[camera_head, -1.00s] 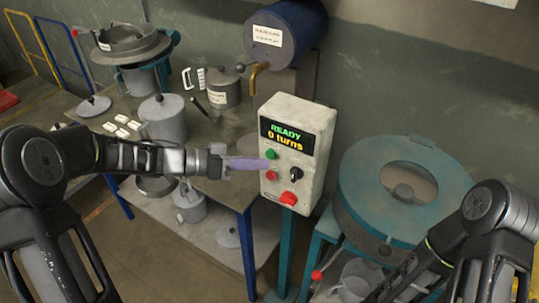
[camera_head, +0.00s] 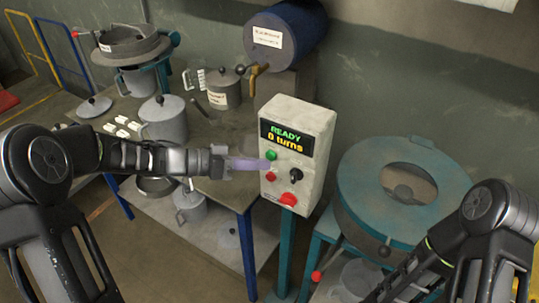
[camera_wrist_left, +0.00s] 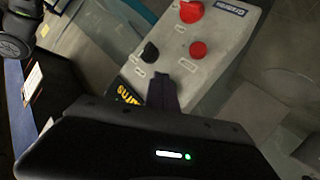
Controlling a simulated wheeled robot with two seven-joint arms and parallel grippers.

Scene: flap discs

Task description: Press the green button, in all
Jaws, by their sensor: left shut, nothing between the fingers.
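The green button (camera_head: 271,155) is on the front of a pale control box (camera_head: 310,168), left side, below a display reading "READY 0 turns". My left gripper (camera_head: 267,164) is shut and empty. Its purple-looking fingers point at the box, with tips just below the green button in the head view; I cannot tell whether they touch the panel. The left wrist view shows the closed fingers (camera_wrist_left: 162,90) over the box face, and the green button is hidden there. My right arm comes in at the right, but its gripper is out of view.
The box also has a small red button (camera_head: 271,177), a black knob (camera_head: 296,174) and a large red button (camera_head: 289,199). A teal round machine (camera_head: 360,205) stands to the right. A table with pots (camera_head: 165,120) is behind my left arm.

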